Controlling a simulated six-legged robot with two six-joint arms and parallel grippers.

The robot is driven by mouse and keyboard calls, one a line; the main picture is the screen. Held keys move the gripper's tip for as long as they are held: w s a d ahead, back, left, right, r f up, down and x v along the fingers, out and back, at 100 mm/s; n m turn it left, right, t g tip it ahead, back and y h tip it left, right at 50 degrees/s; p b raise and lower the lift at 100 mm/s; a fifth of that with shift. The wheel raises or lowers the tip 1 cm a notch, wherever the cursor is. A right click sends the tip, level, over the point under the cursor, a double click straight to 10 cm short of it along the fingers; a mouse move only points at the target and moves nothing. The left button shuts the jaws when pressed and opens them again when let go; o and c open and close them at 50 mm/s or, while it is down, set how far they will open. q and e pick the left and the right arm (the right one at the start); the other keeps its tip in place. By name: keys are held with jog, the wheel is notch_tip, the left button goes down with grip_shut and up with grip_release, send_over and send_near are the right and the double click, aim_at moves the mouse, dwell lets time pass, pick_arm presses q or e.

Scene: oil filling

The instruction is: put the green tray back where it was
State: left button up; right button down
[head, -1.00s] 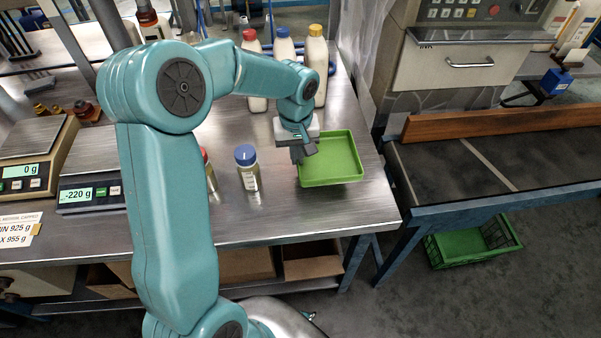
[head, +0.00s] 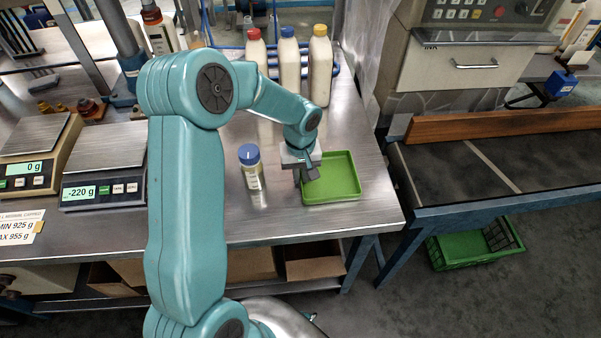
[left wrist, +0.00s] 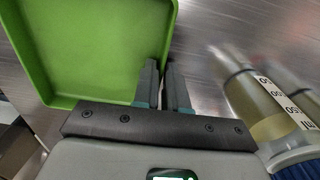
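The green tray (head: 345,172) is at the right end of the metal table in the head view. It is upright and looks empty, and I cannot tell whether it touches the table. My left gripper (head: 306,178) is at the tray's left side. In the left wrist view, my left gripper's fingers (left wrist: 164,82) are close together on the tray's side wall, with the tray (left wrist: 90,45) filling the upper left. My right gripper is not in view.
A blue-capped bottle (head: 251,168) stands just left of my gripper. White bottles with red, blue and yellow caps (head: 320,65) stand at the back. Two scales (head: 105,170) are at the left. The tray is near the table's front edge.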

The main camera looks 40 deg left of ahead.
pick_arm(q)
jog(key=shift+o, duration=0.8)
jog(key=shift+r, duration=0.15)
jog(key=shift+r+p, duration=0.25)
jog(key=shift+p, duration=0.1)
notch_tip(320, 180, up, 12)
jog(key=shift+f, duration=0.15)
jog(key=shift+s+f, duration=0.1)
